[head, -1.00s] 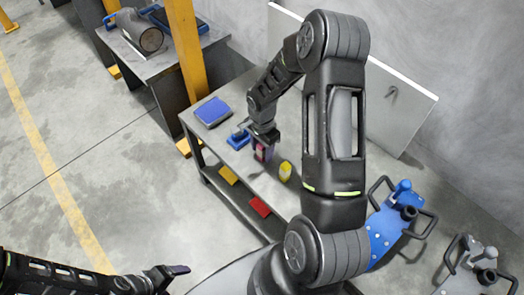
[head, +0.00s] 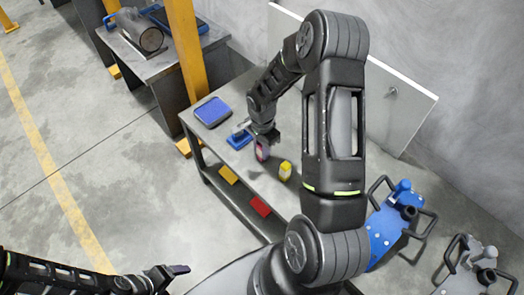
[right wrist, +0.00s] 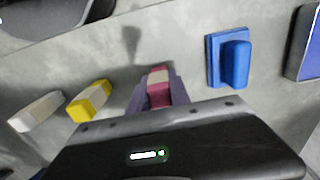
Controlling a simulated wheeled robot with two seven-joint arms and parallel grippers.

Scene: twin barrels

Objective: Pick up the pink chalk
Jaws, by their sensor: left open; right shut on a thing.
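The pink chalk (right wrist: 158,92), pink with a pale band, is between the fingers of my right gripper (right wrist: 158,98) in the right wrist view. The gripper is shut on it. In the head view the right gripper (head: 262,150) is over the grey table, and the pink chalk is mostly covered by the fingers. I cannot tell how far it is above the tabletop. My left gripper (head: 178,271) is open and empty at the lower left of the head view, away from the table.
In the right wrist view a white chalk (right wrist: 38,112) lies left of the yellow one, and a blue eraser-like block (right wrist: 230,58) lies to the right. A blue-topped box (head: 212,112) is at the table's far end.

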